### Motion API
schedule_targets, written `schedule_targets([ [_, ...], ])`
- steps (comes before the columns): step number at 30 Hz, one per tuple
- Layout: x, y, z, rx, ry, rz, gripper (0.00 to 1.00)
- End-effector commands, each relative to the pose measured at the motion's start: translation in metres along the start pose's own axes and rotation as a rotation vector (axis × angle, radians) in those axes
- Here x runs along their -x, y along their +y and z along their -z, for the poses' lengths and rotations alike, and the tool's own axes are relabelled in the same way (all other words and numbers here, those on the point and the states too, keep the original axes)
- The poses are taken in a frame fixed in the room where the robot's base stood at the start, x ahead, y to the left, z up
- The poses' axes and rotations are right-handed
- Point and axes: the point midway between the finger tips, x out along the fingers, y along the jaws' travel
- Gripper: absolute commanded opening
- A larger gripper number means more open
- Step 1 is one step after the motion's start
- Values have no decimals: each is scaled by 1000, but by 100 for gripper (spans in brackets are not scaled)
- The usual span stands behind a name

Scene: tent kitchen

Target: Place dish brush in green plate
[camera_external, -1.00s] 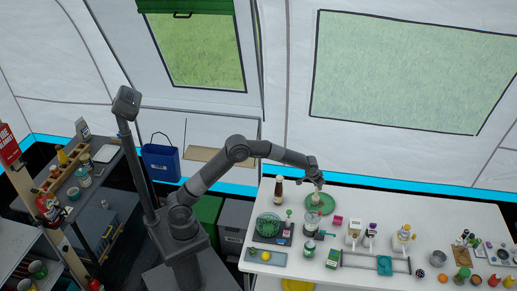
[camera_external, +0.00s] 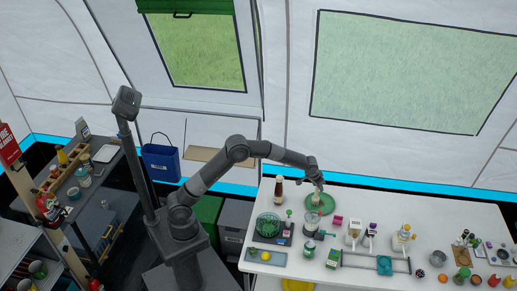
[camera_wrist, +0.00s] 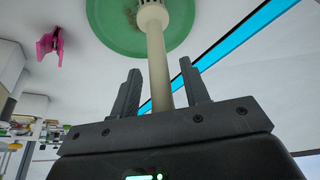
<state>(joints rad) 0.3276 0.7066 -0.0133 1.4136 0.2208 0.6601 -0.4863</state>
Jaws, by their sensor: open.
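The green plate (camera_external: 328,207) lies on the white table near its back edge; it also fills the top of the wrist view (camera_wrist: 105,22). The dish brush (camera_wrist: 156,55) has a cream handle and stands over the plate with its head at the plate's middle. In the outside view the brush (camera_external: 316,196) is small and partly hidden by my gripper. My gripper (camera_wrist: 160,78) is open, with one finger on each side of the brush handle. Gaps show between the handle and both fingers. The brush head's exact contact with the plate is hard to see.
A dark bottle (camera_external: 278,190) stands left of the plate. A pink item (camera_external: 338,220) lies to its right. A green bowl (camera_external: 268,225), a jar (camera_external: 309,229) and a green box (camera_external: 333,258) stand nearer the front. The table's back edge is close behind the plate.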

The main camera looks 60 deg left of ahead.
Motion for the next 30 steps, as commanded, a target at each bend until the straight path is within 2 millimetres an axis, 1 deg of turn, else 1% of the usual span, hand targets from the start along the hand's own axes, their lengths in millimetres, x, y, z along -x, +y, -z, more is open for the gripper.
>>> schedule_targets([
  [5,29,0,1,0,3,-1,42],
  [9,60,0,1,0,5,-1,42],
  [15,98,0,0,-1,2,-1,42],
  [22,120,-2,-1,0,1,0,42],
  [23,124,-4,-1,1,2,-1,42],
  [26,145,-19,-6,5,8,-1,42],
  [29,175,-42,-18,6,14,0,42],
  [30,188,-52,-25,7,16,0,42],
])
